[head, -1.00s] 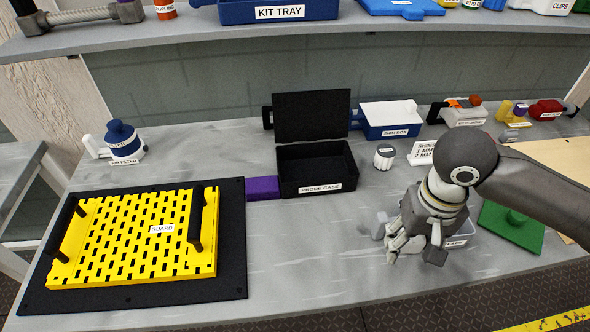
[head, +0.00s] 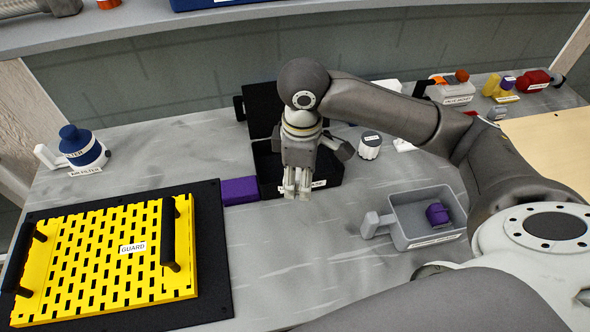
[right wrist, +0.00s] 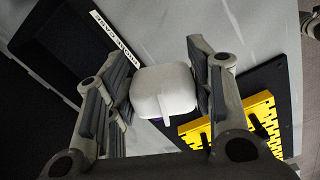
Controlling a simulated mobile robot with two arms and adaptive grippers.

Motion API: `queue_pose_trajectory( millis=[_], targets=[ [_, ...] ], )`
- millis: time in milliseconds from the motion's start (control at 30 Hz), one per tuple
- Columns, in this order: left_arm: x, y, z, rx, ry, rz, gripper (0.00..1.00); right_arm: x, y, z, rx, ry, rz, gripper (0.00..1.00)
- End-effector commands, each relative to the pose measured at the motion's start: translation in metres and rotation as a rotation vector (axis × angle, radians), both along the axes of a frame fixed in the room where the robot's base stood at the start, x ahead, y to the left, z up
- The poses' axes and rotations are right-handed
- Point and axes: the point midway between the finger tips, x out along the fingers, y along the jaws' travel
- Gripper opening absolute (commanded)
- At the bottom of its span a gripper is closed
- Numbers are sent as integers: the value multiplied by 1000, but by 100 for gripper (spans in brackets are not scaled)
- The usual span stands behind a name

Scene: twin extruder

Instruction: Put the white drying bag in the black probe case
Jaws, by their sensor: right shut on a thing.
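The black probe case (head: 268,168) stands open on the bench, its lid (head: 262,108) raised at the back. My right gripper (head: 297,192) points down at the front edge of the case and partly covers it. In the right wrist view the gripper (right wrist: 165,92) is shut on the white drying bag (right wrist: 165,90), held between its two fingers. The dark case (right wrist: 75,45) lies to the upper left of the bag there. In the head view the fingers hide most or all of the bag. My left gripper is not in view.
A purple block (head: 240,190) touches the case's left side. The yellow guard (head: 110,250) lies on a black mat at left. A grey scoop-like bin (head: 405,232) with a purple piece stands at right. A white knob-like part (head: 369,147) stands right of the case.

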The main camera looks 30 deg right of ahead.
Motion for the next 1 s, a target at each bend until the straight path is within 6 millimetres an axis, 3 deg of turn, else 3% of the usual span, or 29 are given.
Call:
queue_pose_trajectory(
  millis=[200, 467, 933, 1000],
  targets=[
    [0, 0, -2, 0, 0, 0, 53, 6, -5, -8, -1, 10, 262, 26],
    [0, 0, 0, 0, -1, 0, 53, 13, -11, -13, -3, 15, 378, 26],
    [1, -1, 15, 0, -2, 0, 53, 89, -53, -50, -4, 15, 378, 26],
    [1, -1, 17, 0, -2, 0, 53, 97, -57, -64, -3, 17, 378, 26]
  ],
)
